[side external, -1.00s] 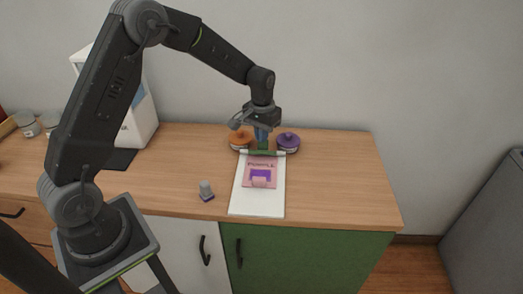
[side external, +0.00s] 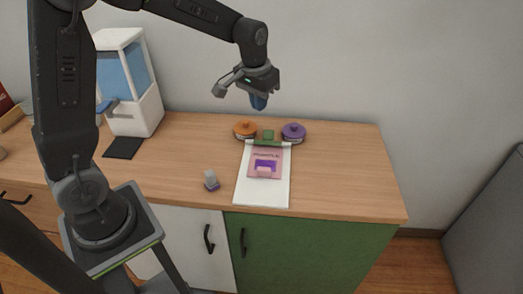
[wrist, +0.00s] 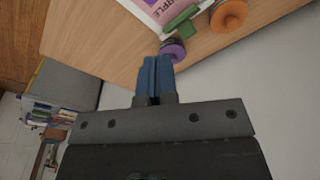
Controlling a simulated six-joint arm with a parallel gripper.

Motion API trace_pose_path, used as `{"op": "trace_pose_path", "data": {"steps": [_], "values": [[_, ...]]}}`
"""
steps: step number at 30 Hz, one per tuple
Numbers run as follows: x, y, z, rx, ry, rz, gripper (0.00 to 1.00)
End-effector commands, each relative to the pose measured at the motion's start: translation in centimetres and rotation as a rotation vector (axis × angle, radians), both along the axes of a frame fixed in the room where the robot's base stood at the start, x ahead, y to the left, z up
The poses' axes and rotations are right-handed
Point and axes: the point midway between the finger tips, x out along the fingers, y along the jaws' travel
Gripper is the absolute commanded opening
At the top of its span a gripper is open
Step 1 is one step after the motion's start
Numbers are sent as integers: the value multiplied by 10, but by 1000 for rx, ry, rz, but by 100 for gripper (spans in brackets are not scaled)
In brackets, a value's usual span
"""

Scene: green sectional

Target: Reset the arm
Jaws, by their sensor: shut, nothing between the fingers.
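My gripper (side external: 258,102) is raised above the back of the wooden counter (side external: 335,170), with its blue fingers pointing down. In the wrist view its fingers (wrist: 154,75) are together with nothing between them. Below it are an orange round-lidded container (side external: 245,130) and a purple one (side external: 293,133), with a small green block (side external: 268,135) between them. A white board (side external: 262,192) with a green clip bar (side external: 268,143) lies in front of them. A pink card (side external: 262,155) with lettering and a purple patch lies on the board.
A grey and purple stamp-like object (side external: 211,180) stands left of the board. A white and blue dispenser (side external: 128,80) stands at the back left, with a dark mat (side external: 123,147) before it. The counter's right side is clear.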

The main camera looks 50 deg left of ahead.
Motion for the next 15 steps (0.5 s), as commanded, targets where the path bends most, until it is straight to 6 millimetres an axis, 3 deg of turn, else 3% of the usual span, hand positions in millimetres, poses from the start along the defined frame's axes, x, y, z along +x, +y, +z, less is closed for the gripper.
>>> {"op": "trace_pose_path", "data": {"steps": [1,6,10,15], "values": [[-16,-7,18,5,-32,-16,0],[-69,-25,59,18,-120,-63,0],[-113,-37,79,26,-188,-100,0],[-167,-48,88,35,-275,-144,0]]}}
